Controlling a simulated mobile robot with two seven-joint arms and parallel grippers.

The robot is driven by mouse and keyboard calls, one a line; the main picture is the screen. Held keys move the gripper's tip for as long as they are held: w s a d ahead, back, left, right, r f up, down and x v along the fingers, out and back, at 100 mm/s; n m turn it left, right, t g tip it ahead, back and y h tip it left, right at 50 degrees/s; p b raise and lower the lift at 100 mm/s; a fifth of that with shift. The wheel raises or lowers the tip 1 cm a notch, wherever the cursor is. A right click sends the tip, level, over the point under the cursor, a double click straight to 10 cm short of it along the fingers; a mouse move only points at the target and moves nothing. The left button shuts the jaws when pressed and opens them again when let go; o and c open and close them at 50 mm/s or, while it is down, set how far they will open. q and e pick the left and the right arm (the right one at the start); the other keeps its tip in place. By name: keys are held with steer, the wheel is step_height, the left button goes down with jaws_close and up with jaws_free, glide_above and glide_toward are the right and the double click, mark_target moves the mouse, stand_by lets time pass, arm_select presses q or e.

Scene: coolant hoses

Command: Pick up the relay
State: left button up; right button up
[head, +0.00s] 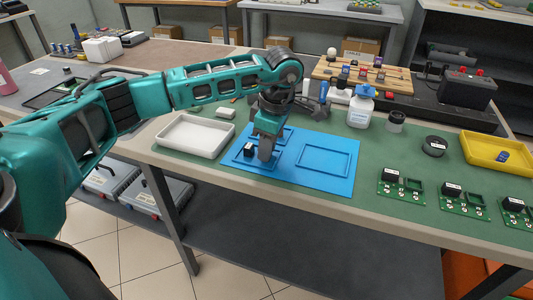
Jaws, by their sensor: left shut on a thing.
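The relay (249,149) is a small black block with a pale edge, at the left recess of the blue mat (340,183). My left gripper (262,152) points down over this recess and is shut on the relay, whose right side is partly hidden by a grey finger. I cannot tell whether the relay touches the mat. Similar black blocks sit on green circuit boards (402,187) (464,201) (516,212) at the right. My right gripper is not in view.
A white tray (194,153) stands left of the mat. A yellow tray (470,151) lies at far right. The mat's right outlined recess (323,158) is empty.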

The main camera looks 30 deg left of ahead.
arm_select(q)
jaws_close()
